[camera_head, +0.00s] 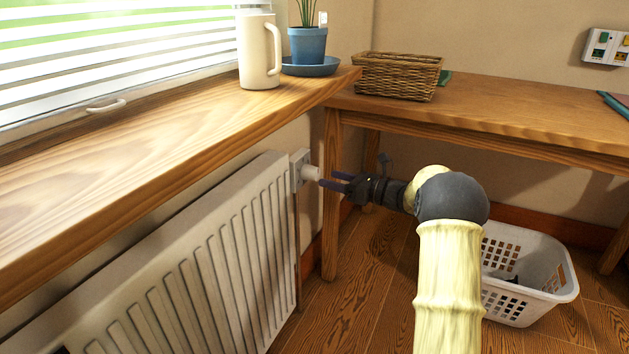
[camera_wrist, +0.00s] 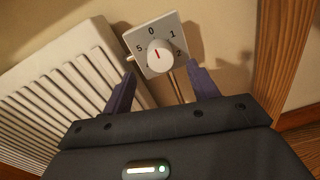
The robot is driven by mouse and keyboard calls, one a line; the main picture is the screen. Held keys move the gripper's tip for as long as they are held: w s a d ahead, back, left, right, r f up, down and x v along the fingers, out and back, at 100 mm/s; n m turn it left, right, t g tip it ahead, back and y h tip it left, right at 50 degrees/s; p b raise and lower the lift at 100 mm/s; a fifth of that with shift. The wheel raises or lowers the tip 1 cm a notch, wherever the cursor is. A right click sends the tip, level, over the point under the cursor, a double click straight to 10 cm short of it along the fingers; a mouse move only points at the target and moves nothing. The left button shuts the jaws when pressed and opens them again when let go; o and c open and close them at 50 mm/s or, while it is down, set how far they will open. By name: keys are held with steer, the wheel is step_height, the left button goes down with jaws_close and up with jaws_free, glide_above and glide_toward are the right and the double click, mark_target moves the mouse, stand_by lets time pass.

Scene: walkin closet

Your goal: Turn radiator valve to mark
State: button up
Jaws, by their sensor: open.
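The radiator valve is a round white knob (camera_head: 311,173) at the top right end of the white radiator (camera_head: 190,270). In the wrist view the knob (camera_wrist: 160,57) has a short red line that points up toward the 0. Behind it is a square white dial plate (camera_wrist: 172,25) with 0, 1, 2 and 5 readable; its lower part is hidden. My gripper (camera_head: 326,179) is open and empty, its dark fingers pointing at the knob from the right. In the wrist view the fingers stand left and right below the knob, apart from it.
A wooden sill (camera_head: 150,165) overhangs the radiator and bears a cream mug (camera_head: 258,55) and a blue plant pot (camera_head: 308,46). A wooden table (camera_head: 500,110) with a wicker basket (camera_head: 397,76) stands behind. A white laundry basket (camera_head: 540,290) is on the floor at right.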

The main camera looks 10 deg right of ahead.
mark_target(318, 175)
steer(key=b+x, duration=0.1)
steer(key=x, duration=0.5)
steer(key=shift+w+a+b, duration=0.15)
steer(key=shift+b, duration=0.2)
steer(key=c, duration=1)
